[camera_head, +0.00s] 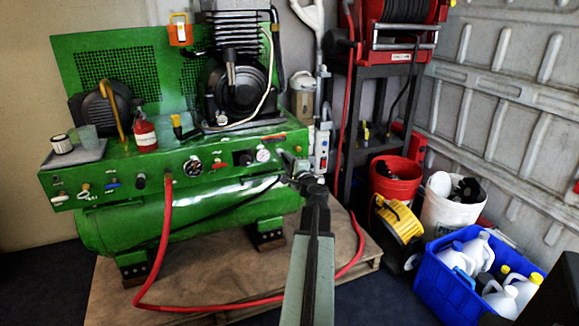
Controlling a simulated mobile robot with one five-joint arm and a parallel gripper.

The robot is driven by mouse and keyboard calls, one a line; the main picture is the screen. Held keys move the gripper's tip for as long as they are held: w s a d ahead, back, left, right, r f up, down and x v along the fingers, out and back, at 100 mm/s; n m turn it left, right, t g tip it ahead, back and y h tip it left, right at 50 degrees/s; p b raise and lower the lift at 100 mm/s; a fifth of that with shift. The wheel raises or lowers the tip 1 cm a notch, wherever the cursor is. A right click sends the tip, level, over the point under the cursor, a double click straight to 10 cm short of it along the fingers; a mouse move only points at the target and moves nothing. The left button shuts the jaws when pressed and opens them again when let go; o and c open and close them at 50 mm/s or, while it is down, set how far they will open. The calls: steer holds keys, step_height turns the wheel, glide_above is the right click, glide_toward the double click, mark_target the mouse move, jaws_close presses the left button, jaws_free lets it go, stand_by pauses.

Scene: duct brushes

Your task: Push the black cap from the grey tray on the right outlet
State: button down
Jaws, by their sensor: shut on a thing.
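My arm reaches up from the bottom to the right end of the green compressor's front panel (120,172). My gripper (290,163) is there, just right of the white gauge (263,155), small and dark in the picture. It is shut on a small dark thing that fits the black cap, largely hidden by the jaws. The right outlet is not clear behind the gripper, and I cannot tell whether the cap touches it. The grey tray (92,154) sits on the panel's left end with a white jar (62,144) and a translucent cup (87,137); no black cap shows on it.
A red hose (164,230) runs from the panel across the wooden pallet (215,285). A red bottle (144,132) stands on the compressor. At right are a hose-reel rack, a red bucket (396,183), a white bucket (440,215) and a blue crate (447,293) of jugs.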

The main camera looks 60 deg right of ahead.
mark_target(287, 161)
steer(key=shift+w+d, duration=0.45)
steer(key=shift+w, duration=0.15)
steer(key=shift+w+d, duration=0.15)
steer(key=shift+w, duration=0.2)
stand_by(1.7)
steer(key=c, duration=1)
jaws_free()
steer(key=shift+s, duration=0.1)
steer(key=v, duration=0.7)
steer(key=shift+s+a, duration=0.2)
steer(key=shift+a, duration=0.1)
